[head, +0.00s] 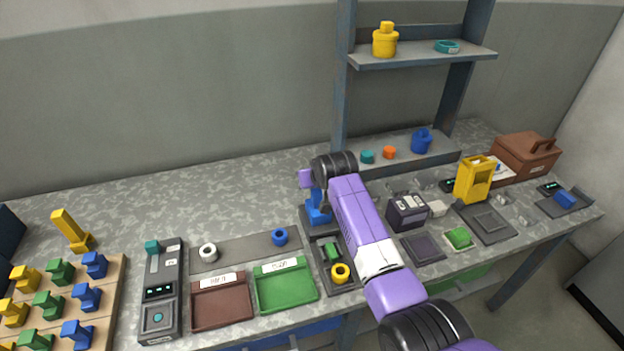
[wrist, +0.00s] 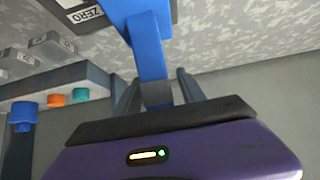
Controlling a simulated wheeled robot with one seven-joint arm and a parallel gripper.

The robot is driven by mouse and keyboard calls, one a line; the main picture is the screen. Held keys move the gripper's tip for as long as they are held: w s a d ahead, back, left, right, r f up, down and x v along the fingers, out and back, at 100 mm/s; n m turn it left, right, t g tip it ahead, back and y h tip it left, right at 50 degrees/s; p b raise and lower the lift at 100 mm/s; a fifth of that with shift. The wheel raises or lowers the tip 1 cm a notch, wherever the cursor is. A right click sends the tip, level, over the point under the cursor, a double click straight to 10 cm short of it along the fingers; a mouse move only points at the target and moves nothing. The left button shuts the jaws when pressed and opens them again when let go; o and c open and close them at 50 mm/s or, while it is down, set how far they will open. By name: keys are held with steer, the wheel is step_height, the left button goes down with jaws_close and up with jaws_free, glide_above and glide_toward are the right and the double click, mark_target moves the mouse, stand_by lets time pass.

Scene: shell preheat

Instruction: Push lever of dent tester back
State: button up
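A blue upright (head: 318,210), which seems to be part of the dent tester, stands behind a dark tray (head: 318,262) holding a green piece and a yellow ring. My gripper is beside its top in the head view; my arm hides its fingers there. In the wrist view the blue part (wrist: 148,48) reaches down toward my gripper (wrist: 158,88). Its grey end lies between my two dark fingers, which stand apart with narrow gaps showing. I cannot tell whether either finger touches it. The lever cannot be told apart clearly from the upright.
Red (head: 222,302) and green (head: 285,288) trays lie left of the tester. A grey device (head: 163,290) and a wooden rack (head: 110,300) are farther left. A shelf (head: 425,55) rises behind. A yellow holder (head: 474,180) and brown box (head: 527,155) stand right.

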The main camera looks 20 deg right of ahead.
mark_target(317, 192)
steer(key=shift+v, duration=3.85)
steer(key=shift+w+r, duration=0.1)
steer(key=shift+r, duration=0.1)
steer(key=r+t, duration=0.1)
steer(key=w+r, duration=0.1)
steer(key=r, duration=0.1)
steer(key=w+r+t, duration=0.1)
steer(key=r, duration=0.1)
steer(key=shift+w+r+t, duration=0.2)
steer(key=shift+w+t, duration=0.05)
steer(key=shift+t, duration=0.05)
steer(key=s+f+t, duration=0.1)
steer(key=s+f, duration=0.1)
steer(key=s, duration=2.7)
steer(key=s+f+t, duration=0.2)
steer(key=s, duration=2.8)
steer(key=shift+s, duration=0.35)
